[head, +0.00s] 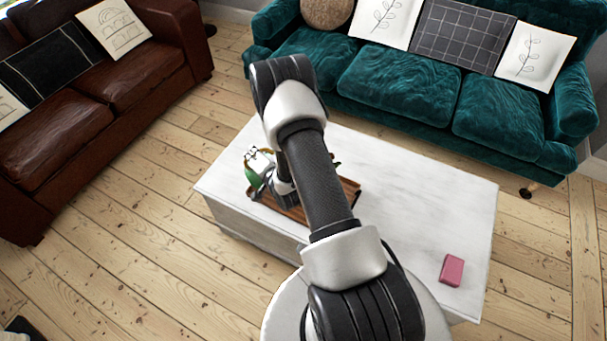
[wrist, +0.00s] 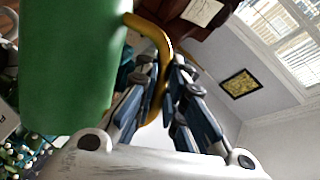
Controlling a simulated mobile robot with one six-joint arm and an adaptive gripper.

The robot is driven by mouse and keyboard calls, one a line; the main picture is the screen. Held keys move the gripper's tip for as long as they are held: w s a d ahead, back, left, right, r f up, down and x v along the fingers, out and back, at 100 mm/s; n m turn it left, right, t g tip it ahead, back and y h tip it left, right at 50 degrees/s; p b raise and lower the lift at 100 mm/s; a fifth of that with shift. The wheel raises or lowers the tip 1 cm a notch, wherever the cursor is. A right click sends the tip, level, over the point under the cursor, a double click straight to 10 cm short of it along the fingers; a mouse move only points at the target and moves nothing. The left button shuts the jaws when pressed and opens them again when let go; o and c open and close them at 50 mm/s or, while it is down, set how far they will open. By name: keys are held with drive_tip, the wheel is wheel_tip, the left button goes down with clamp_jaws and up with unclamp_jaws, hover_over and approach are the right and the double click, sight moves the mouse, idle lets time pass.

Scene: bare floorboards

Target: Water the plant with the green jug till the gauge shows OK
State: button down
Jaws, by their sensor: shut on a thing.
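The green jug (wrist: 70,65) fills the left of the wrist view, with a yellow handle (wrist: 162,50). My gripper (wrist: 168,80) is shut on this handle. In the head view the jug (head: 257,180) shows small and tilted beside my gripper (head: 275,178), over the left part of a wooden tray (head: 290,212). A white object with dark marks (head: 259,160) is close behind it; I cannot tell whether it is the gauge. Small green and pale shapes (wrist: 18,158) at the wrist view's lower left may be the plant's leaves. The spout and any water are not visible.
The tray lies on a white table (head: 425,200), partly hidden by my arm. A pink block (head: 452,270) lies near the table's right front corner. A brown leather sofa (head: 150,75) stands left and a teal sofa (head: 400,85) behind. The table's right side is mostly clear.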

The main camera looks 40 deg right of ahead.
sight(250, 175)
drive_tip(key=shift+n+g+h, duration=0.3)
drive_tip(key=shift+n, duration=0.5)
drive_tip(key=f+b, duration=0.1)
drive_tip(key=f, duration=0.1)
drive_tip(key=a+f, duration=0.1)
drive_tip(key=f, duration=0.2)
drive_tip(key=w+a+f+b, duration=0.1)
drive_tip(key=f, duration=0.1)
drive_tip(key=shift+a+f+b, duration=0.25)
drive_tip(key=shift+f+b, duration=0.1)
drive_tip(key=shift+w+a+f+h, duration=0.15)
drive_tip(key=shift+f+h, duration=0.1)
drive_tip(key=shift+h, duration=0.05)
drive_tip(key=shift+w+a+f+n+g+h, duration=0.15)
drive_tip(key=shift+a+f+n, duration=0.25)
drive_tip(key=shift+f, duration=0.25)
drive_tip(key=shift+w+a+f+n+g+h, duration=0.15)
drive_tip(key=shift+a+f+n, duration=0.1)
drive_tip(key=shift+f+n, duration=0.25)
drive_tip(key=shift+f, duration=0.1)
drive_tip(key=w+a+f+n+g+h, duration=0.1)
drive_tip(key=w+a+f+n+h, duration=0.1)
drive_tip(key=a+f, duration=0.4)
drive_tip(key=shift+w+a+f+n+h, duration=0.15)
drive_tip(key=shift+w+f+n+h, duration=0.2)
drive_tip(key=shift+f+n+h, duration=0.75)
drive_tip(key=shift+r, duration=0.35)
idle(2.5)
